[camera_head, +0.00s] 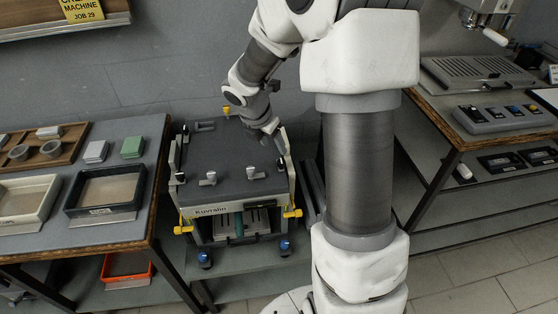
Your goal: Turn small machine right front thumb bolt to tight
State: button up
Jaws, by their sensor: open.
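The small machine (225,157) is a dark grey box with a flat lid and the name "Kuvralin" on its front. A yellow thumb bolt (293,213) sticks out at its right front corner; how tight it is cannot be seen. A similar yellow bolt (181,229) is at the left front corner, and a yellow piece (226,111) shows at the back. My gripper (279,146) is open and points down over the right rear part of the lid, well behind and above the right front bolt. Whether its fingertips touch the lid cannot be told.
A table with trays (107,190) stands close on the left.

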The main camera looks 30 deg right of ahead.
aim_at(281, 161)
jog(key=b+x, duration=0.2)
jog(key=x, duration=0.7)
jog(key=shift+d+f, duration=0.2)
jog(key=shift+f, duration=0.1)
jog(key=shift+c, duration=0.4)
grip_shut()
